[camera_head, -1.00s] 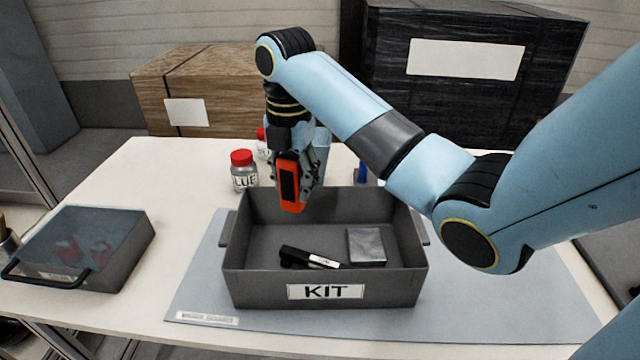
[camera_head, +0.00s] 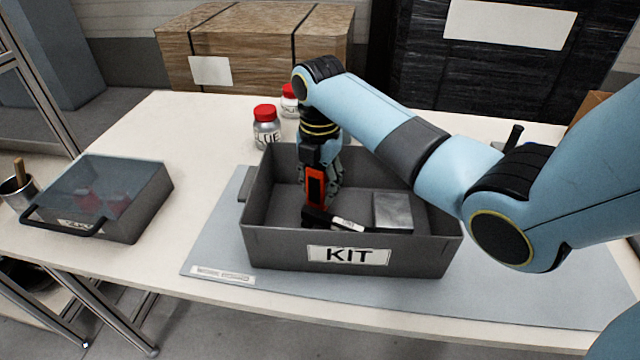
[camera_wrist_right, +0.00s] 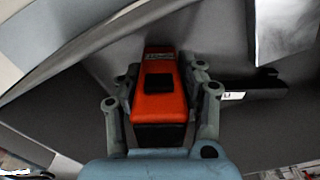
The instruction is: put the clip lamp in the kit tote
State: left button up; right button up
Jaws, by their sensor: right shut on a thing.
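The kit tote (camera_head: 290,250) is a grey open box with a KIT label on its front wall, on a blue-grey mat. My right gripper (camera_head: 320,192) reaches down inside its left part. It is shut on the orange and black clip lamp (camera_head: 315,187), which it holds upright close to the tote floor; I cannot tell whether the lamp touches the floor. The clip lamp also shows between the fingers in the right wrist view (camera_wrist_right: 160,92). A black tool with a white label (camera_head: 347,224) lies in the tote beside the lamp's lower end. My left gripper is out of view.
A grey flat packet (camera_head: 393,211) lies in the tote's right part. White jars with red lids (camera_head: 266,130) stand behind the tote. A clear-lidded case (camera_head: 110,190) sits at left. Cardboard (camera_head: 255,50) and black-wrapped boxes stand behind the table.

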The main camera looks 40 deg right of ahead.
jog(key=shift+f, duration=0.2)
jog(key=o, duration=1.2)
notch_tip(320, 180, up, 12)
jog(key=shift+r, duration=0.15)
